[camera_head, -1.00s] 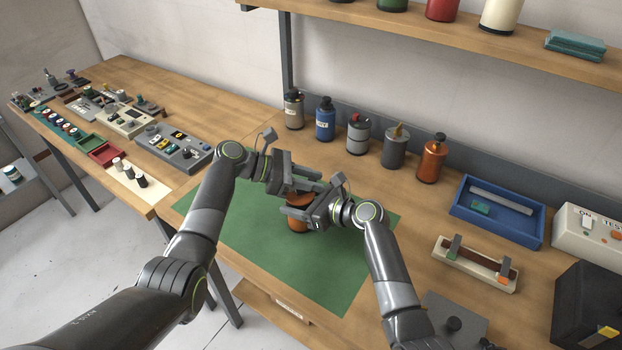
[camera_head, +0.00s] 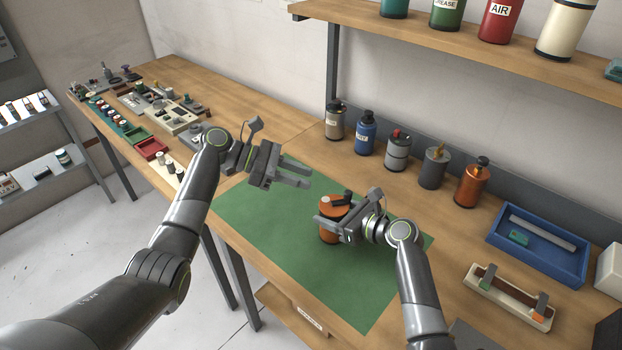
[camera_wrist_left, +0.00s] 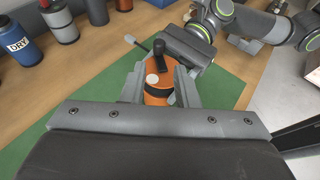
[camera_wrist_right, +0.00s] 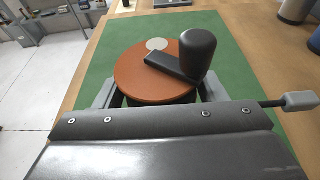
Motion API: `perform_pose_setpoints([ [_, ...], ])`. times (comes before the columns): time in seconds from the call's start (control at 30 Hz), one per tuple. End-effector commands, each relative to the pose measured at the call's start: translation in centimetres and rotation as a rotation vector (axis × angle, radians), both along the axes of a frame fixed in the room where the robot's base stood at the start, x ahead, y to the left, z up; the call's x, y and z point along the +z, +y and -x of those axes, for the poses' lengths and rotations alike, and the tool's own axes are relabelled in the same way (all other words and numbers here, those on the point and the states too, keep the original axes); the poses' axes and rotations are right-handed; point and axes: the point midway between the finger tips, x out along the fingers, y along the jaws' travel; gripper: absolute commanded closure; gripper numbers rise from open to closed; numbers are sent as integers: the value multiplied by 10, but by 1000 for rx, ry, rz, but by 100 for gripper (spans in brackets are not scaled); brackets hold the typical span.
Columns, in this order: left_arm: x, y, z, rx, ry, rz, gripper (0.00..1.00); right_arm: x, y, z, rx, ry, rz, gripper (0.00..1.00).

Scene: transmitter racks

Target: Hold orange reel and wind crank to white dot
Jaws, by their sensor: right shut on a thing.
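The orange reel (camera_head: 328,232) stands upright on the green mat (camera_head: 300,285). My right gripper (camera_head: 330,227) is shut around its body. In the right wrist view the reel's round top (camera_wrist_right: 135,80) carries a dark crank (camera_wrist_right: 172,66) with a black knob (camera_wrist_right: 199,45) at its right end. The white dot (camera_wrist_right: 157,44) lies near the far edge of the top, and the knob is to its right, apart from it. My left gripper (camera_head: 297,174) is open and empty, up and left of the reel. The left wrist view shows the reel (camera_wrist_left: 158,94) beyond its fingers.
Several canisters, among them another orange one (camera_head: 472,184), stand along the back of the table. A blue tray (camera_head: 540,270) and a cream holder (camera_head: 508,308) are at the right. A side bench (camera_head: 205,98) with small parts is at the left. The mat's front part is clear.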

Motion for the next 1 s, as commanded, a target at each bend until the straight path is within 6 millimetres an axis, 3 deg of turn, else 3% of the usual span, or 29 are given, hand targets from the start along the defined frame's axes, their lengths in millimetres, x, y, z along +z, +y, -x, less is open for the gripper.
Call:
perform_pose_setpoints([
  [0.2, 0, 1, 0, 0, 0, 0, 73, -7, -1, 3, 2, 12, 7, 70],
  [0.33, -2, 0, 1, 5, -1, 5, 60, -7, -1, 3, 2, 13, 6, 70],
  [0.47, -12, -3, 6, 41, -10, 37, 60, -7, -1, 3, 2, 13, 6, 70],
  [0.73, -42, -8, 35, 242, -63, 197, 60, -8, -1, 3, 2, 14, 7, 70],
  [1.0, -51, 1, 64, 452, -104, 338, 60, -8, -1, 3, 2, 14, 7, 70],
])
